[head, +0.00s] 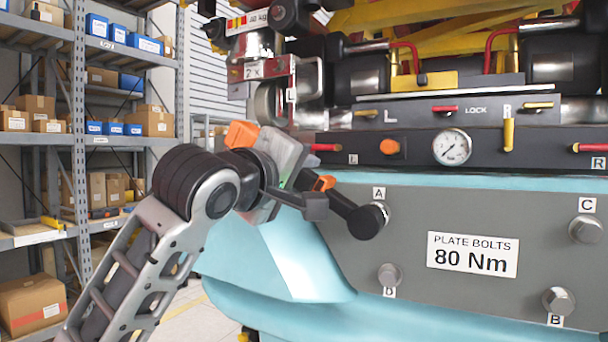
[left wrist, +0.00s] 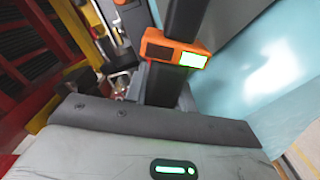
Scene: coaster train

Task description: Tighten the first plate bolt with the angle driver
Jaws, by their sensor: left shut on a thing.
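My left gripper (head: 298,198) is shut on the angle driver (head: 343,205), a black tool with orange parts. Its round head is at bolt A (head: 383,211) on the grey plate (head: 420,222), overlapping it in the head view; I cannot tell whether it is seated on the bolt. In the left wrist view the driver's orange band (left wrist: 178,53) carries a lit green display. Bolts C (head: 585,230), D (head: 389,276) and B (head: 558,301) are uncovered on the plate. A label (head: 473,255) reads "PLATE BOLTS 80 Nm". My right gripper is not in view.
Above the plate is a dark panel with a pressure gauge (head: 452,147), an orange knob (head: 390,147) and red and yellow handles. A light blue body (head: 290,262) curves below and left. Shelves with boxes (head: 32,303) stand at the far left.

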